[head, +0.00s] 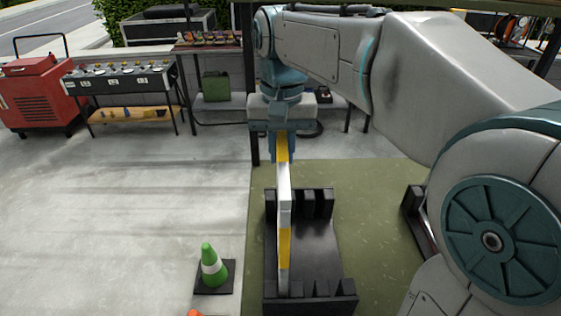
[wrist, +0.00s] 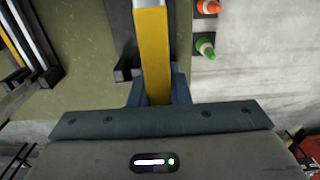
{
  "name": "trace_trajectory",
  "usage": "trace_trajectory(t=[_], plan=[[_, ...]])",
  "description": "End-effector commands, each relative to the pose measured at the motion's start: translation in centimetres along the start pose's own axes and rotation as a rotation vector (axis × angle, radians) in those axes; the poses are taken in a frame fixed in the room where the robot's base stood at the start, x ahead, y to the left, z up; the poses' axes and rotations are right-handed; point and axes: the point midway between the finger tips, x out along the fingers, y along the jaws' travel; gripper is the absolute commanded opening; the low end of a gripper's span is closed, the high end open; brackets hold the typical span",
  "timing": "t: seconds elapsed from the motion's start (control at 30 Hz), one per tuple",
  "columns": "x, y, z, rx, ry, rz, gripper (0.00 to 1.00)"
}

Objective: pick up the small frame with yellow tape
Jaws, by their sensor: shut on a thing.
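The small frame with yellow tape (head: 285,243) stands upright, seen nearly edge-on, at the left side of a black slotted rack (head: 318,245). Its edge is white with yellow bands. My gripper (head: 281,150) is above it and shut on its top edge. In the wrist view the yellow-taped part of the frame (wrist: 152,50) runs up between the fingers of my gripper (wrist: 158,92). Whether the frame's lower edge still touches the rack I cannot tell.
A green cone (head: 211,268) stands left of the rack, with an orange cone (head: 194,313) nearer. Another dark rack (head: 415,212) is at the right, partly behind my arm. A tool bench (head: 125,82) and red cabinet (head: 38,93) stand at the back left. The concrete floor between is clear.

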Motion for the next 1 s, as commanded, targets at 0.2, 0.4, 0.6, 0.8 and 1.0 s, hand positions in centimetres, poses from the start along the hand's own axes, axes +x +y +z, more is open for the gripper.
trace_trajectory(t=[0.2, 0.4, 0.6, 0.8, 1.0], plan=[[-4.3, 0.0, -0.1, 0.001, 0.004, -0.002, 0.0], [-8.1, 0.0, -0.1, 0.001, 0.004, -0.002, 0.0], [-11.6, 0.0, -0.1, 0.0, 0.003, -0.001, 0.0], [-13.8, 0.0, -0.1, 0.001, 0.002, -0.001, 0.0], [-14.9, 0.0, 0.0, 0.001, 0.0, 0.0, 0.0]])
